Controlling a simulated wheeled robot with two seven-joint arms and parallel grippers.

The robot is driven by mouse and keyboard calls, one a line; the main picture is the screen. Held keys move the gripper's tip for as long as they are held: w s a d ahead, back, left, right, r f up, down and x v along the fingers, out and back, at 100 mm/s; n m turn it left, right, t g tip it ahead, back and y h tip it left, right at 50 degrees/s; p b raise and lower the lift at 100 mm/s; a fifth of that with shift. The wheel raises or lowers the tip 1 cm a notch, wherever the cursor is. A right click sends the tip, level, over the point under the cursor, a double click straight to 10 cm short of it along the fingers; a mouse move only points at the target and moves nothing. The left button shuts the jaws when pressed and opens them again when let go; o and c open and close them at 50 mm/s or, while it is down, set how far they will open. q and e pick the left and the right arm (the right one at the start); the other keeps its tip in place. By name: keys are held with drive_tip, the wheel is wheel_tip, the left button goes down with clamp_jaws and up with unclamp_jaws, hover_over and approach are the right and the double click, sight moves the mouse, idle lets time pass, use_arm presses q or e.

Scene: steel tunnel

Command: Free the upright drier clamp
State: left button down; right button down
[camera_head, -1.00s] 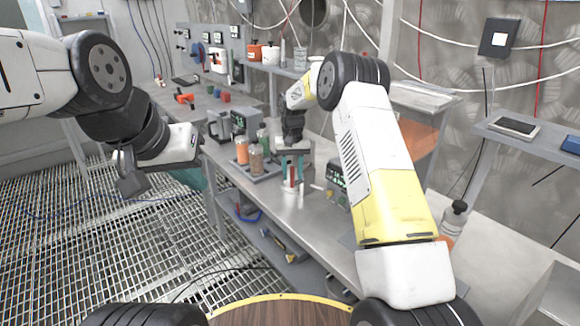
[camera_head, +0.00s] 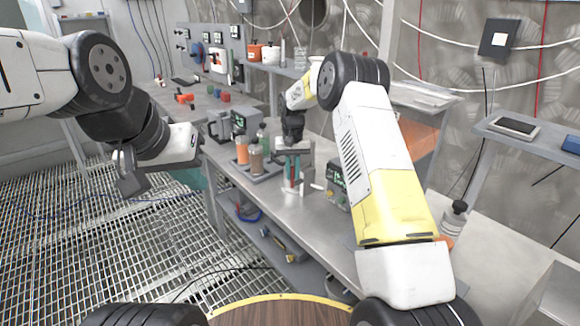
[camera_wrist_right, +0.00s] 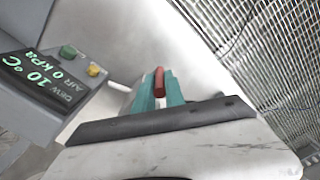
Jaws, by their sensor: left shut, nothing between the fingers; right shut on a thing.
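The drier clamp shows as a red upright handle (camera_wrist_right: 159,82) in the right wrist view. It also shows in the head view (camera_head: 292,175), above a pale base on the bench; its lower parts are largely hidden. My right gripper (camera_head: 291,182) points down over the bench and is shut on the red handle. In the right wrist view its teal fingers (camera_wrist_right: 158,92) stand on either side of the handle. My left gripper (camera_head: 131,182) is shut and empty, over the grating left of the bench.
A display box (camera_head: 337,186) stands close right of the clamp; its screen (camera_wrist_right: 38,78) reads dew 10 °C and air 0 kPa. A tray (camera_head: 262,176) with several jars is close left. A grey bottle (camera_head: 453,218) stands further right. The grated floor is open at left.

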idle(0.8)
drive_tip(key=shift+s+d+f+t+y, duration=0.1)
drive_tip(key=shift+s+d+t+y, duration=0.1)
drive_tip(key=shift+s+t+y, duration=0.25)
drive_tip(key=shift+s+d+f+t+y, duration=0.15)
drive_tip(key=shift+t+y, duration=0.2)
drive_tip(key=shift+t, duration=0.35)
drive_tip(key=shift+s+d+r+t+y, duration=0.1)
drive_tip(key=shift+s+d+t+y, duration=0.15)
drive_tip(key=shift+t+y, duration=0.25)
drive_tip(key=c, duration=1.4)
unclamp_jaws()
